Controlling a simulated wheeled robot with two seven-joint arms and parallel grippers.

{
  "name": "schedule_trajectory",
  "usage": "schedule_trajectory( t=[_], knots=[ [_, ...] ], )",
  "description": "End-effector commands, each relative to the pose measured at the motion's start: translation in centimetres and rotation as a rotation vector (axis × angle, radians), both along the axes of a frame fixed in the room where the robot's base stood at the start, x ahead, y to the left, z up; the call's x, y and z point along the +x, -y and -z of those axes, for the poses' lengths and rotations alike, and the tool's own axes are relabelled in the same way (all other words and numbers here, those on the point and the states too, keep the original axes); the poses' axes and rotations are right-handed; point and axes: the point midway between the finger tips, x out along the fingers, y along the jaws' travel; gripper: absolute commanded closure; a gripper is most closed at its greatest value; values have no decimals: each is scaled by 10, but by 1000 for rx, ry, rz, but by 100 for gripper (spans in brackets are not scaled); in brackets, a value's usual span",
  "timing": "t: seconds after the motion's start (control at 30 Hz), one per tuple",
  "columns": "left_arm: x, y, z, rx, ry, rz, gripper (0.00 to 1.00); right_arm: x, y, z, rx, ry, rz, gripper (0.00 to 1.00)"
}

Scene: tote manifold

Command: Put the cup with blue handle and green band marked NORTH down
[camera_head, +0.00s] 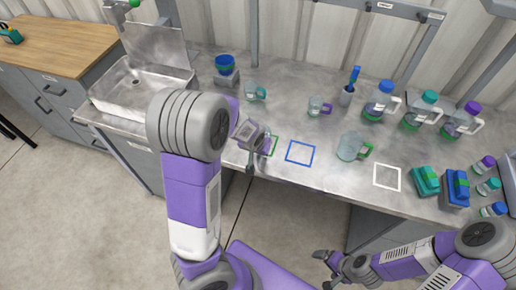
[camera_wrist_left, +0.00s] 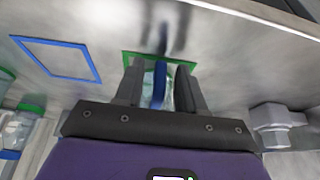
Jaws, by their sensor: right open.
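In the left wrist view, a clear cup (camera_wrist_left: 148,88) shows its blue handle (camera_wrist_left: 159,84) between the two fingers of my left gripper (camera_wrist_left: 160,82). The fingers are close together, shut on the cup by its handle. A green square outline (camera_wrist_left: 126,56) on the worktop lies just behind the cup in that view. In the head view, my left gripper (camera_head: 252,150) is at the front edge of the worktop by the green outline (camera_head: 273,146); my arm mostly hides the cup there. The band and lettering cannot be read. My right gripper (camera_head: 333,270) is open and empty, in front of the worktop.
The metal worktop (camera_head: 290,85) has a blue outline (camera_head: 299,153) and a white outline (camera_head: 387,177), both empty. A green-handled jug (camera_head: 351,147), a purple-handled cup (camera_head: 317,106) and a teal-handled cup (camera_head: 252,92) stand nearby. Several bottles (camera_head: 420,108) stand right; a sink (camera_head: 140,82) is left.

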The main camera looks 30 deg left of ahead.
Motion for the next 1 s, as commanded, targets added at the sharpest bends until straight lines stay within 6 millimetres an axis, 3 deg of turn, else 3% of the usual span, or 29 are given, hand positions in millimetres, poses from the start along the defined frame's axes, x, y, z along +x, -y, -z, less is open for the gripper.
schedule_trajectory(
  t=[0.37, 1.0],
  knots=[
    [0, 0, -5, 0, 1, -1, 60, 0, 0, -4, 0, 0, 0, 6],
    [-38, 10, -101, -1, 0, 3, 60, 0, 0, -67, 0, 0, 0, 6]
  ],
)
